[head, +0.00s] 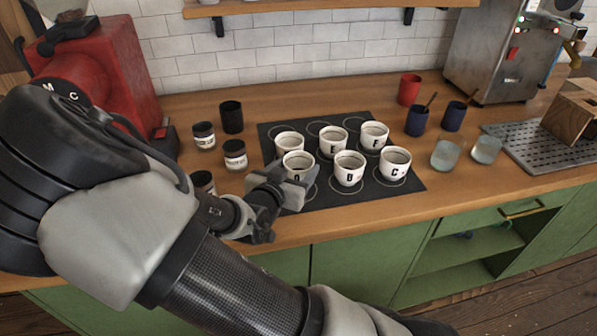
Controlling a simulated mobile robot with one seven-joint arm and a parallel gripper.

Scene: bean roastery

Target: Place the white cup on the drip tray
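Several white cups with black letters stand upright in two rows on a black mat (408,188) with printed circles. The front row has a left cup (298,162), a middle cup (349,169) and a right cup (394,165). The back row has a left cup (289,141), a middle cup (333,140) and a right cup (374,134). My gripper (288,182) is at the front left cup, overlapping its lower part. Its fingertips are too small and hidden to tell whether they hold it. The grey perforated drip tray (528,152) lies on the counter at the right.
A wooden box (573,117) stands on the tray's right part. Two glasses (445,154) stand left of the tray, with dark blue cups (453,116) and a red cup (409,89) behind. Dark jars (235,154) stand left of the mat. A red machine (98,68) is at left.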

